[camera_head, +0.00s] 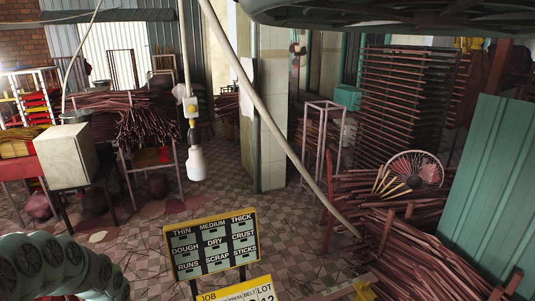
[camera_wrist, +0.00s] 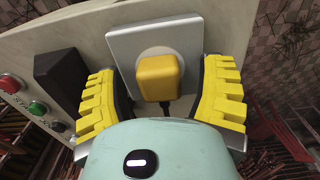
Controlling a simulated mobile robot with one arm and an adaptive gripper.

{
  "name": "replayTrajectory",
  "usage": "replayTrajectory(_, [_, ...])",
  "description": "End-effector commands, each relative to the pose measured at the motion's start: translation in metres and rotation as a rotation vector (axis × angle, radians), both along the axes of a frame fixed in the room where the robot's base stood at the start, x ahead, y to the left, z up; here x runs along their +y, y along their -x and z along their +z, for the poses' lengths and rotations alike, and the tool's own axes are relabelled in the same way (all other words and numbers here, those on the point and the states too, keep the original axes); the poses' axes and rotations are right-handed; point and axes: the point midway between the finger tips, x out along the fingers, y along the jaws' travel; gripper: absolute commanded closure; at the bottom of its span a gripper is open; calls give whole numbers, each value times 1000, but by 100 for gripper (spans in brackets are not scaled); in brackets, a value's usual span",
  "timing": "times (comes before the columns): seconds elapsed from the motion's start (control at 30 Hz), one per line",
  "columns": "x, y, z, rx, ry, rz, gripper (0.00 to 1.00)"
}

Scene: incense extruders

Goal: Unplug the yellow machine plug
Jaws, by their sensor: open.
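The yellow plug (camera_wrist: 158,78) sits in a round socket on a pale grey square plate (camera_wrist: 125,50) in the wrist view. A dark cord runs from its lower right side. My gripper (camera_wrist: 163,75) is open, with one yellow ridged finger to the left of the plug and one to the right. Gaps show between both fingers and the plug, and the fingers lie over the lower part of the plate. I cannot tell how deep the plug sits in the socket. I cannot make out the plug for sure in the head view.
On the cream panel (camera_wrist: 90,35) are a black block (camera_wrist: 62,80), a red button (camera_wrist: 10,84) and a green button (camera_wrist: 38,108). In the head view, a yellow-framed board (camera_head: 213,242) stands in front, and stick racks (camera_head: 405,110) stand at right. Tiled floor is open at centre left.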

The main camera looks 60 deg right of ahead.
Motion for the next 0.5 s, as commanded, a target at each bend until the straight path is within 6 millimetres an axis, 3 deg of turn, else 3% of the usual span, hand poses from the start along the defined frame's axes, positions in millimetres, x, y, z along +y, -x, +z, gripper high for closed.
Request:
replayTrajectory(0.13, [0, 0, 0, 0, 0, 1, 28])
replayTrajectory(0.5, [0, 0, 0, 0, 0, 1, 66])
